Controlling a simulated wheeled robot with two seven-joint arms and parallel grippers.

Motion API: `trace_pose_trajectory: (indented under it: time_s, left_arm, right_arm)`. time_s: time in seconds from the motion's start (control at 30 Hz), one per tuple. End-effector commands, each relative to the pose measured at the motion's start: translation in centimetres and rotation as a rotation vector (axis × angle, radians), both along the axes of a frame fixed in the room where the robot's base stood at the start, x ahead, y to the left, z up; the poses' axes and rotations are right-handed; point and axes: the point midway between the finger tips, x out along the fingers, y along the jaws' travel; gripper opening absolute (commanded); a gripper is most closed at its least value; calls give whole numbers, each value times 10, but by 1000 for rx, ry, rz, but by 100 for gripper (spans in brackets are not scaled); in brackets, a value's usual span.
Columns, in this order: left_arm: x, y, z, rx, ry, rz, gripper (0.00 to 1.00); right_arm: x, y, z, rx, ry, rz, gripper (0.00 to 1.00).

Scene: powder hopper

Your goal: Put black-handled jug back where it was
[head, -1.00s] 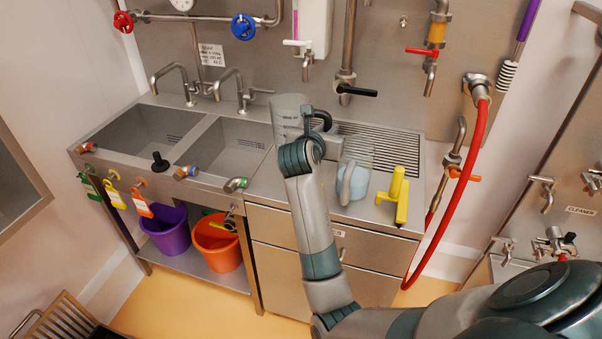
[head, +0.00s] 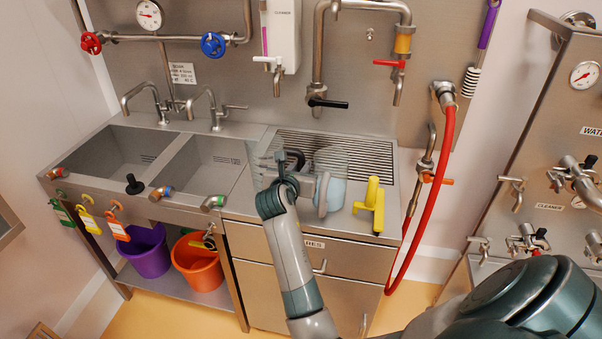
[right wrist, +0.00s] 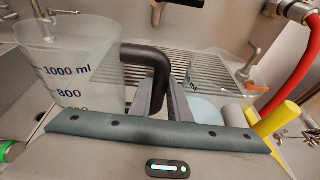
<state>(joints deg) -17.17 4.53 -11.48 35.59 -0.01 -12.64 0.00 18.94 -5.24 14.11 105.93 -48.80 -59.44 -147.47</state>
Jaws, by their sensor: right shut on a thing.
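The black-handled jug (head: 258,169) is clear, upright and without visible contents. My right gripper (head: 284,171) is shut on its black handle (head: 296,157). In the right wrist view, the jug (right wrist: 65,70) with blue volume marks stands left of the fingers (right wrist: 162,98), and the black handle (right wrist: 150,62) runs between them. The jug is over the counter's front part, between the right basin and a second jug. Its base is hidden, so I cannot tell whether it touches the counter. My left gripper is not in view.
A grey-handled jug (head: 331,186) with pale blue contents stands close to the right of my gripper. A yellow tool (head: 371,204) stands beyond it. The ribbed drainboard (head: 362,155) behind is clear. A black-levered tap (head: 318,100) hangs above, and a red hose (head: 447,140) is at the right.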

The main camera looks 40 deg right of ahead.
Motion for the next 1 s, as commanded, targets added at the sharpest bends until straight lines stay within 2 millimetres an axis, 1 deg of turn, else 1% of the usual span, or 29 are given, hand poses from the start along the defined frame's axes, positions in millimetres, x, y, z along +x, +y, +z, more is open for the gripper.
trace_pose_trajectory:
  time_s: [0.1,0.2,0.63,0.67,1.0]
  left_arm:
    - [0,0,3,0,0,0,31]
    - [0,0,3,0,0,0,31]
    - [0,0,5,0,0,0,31]
    - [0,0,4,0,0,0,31]
    - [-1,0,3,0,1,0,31]
  right_arm:
    - [0,1,-14,1,2,1,0]
    - [0,1,-22,1,-1,1,0]
    - [0,0,-25,-1,0,1,0]
    - [0,0,-26,0,0,1,23]
    - [0,0,-25,1,-1,1,24]
